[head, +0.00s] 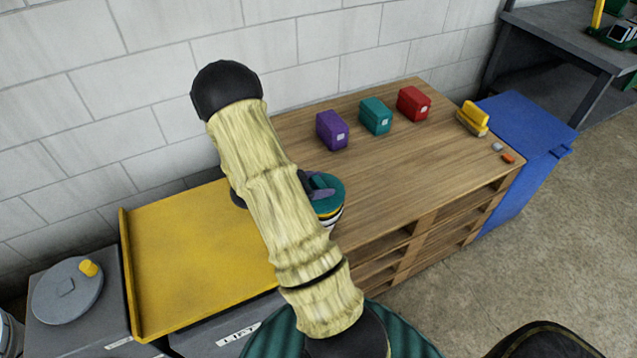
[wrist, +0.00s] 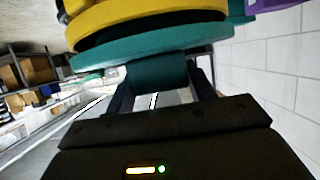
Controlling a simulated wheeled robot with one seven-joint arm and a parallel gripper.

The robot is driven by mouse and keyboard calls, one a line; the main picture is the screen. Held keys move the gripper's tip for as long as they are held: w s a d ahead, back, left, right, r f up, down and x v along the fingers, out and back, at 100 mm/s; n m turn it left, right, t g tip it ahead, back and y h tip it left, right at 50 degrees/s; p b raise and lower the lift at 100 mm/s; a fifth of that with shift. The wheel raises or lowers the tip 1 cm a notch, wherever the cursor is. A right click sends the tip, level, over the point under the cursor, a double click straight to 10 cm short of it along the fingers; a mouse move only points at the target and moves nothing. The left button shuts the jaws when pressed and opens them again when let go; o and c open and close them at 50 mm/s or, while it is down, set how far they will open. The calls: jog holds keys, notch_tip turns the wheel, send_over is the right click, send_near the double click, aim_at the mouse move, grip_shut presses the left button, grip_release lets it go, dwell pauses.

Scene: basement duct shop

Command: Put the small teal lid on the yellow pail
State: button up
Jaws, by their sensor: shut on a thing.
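My gripper (head: 312,188) is shut on the raised grip of the teal lid (head: 331,191), at the near-left part of the wooden bench. In the wrist view the teal lid (wrist: 150,45) is a round disc, with its block-like grip between the fingers (wrist: 160,85). The yellow pail (wrist: 150,14) shows right beyond the lid, with a dark band between them. In the head view the pail (head: 330,214) is mostly hidden under the lid and behind my arm. I cannot tell whether the lid touches the rim all round.
Purple (head: 332,130), teal (head: 375,116) and red (head: 413,104) boxes stand along the back of the wooden bench (head: 400,175). A yellow-topped block (head: 474,118) is at its right end, near a blue bin (head: 535,135). A yellow surface (head: 190,255) lies left, clear.

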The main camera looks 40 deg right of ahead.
jog(key=shift+f, duration=0.45)
jog(key=o, duration=0.7)
jog(key=shift+a+r, duration=0.1)
jog(key=shift+w+a+r, duration=0.2)
jog(key=shift+a+r, duration=0.05)
jog(key=shift+a, duration=0.2)
jog(key=shift+a+r+p, duration=0.25)
jog(key=shift+a+p, duration=0.3)
jog(key=shift+p, duration=0.05)
jog(key=p+v, duration=0.5)
jog(key=v, duration=0.3)
jog(key=shift+a, duration=0.35)
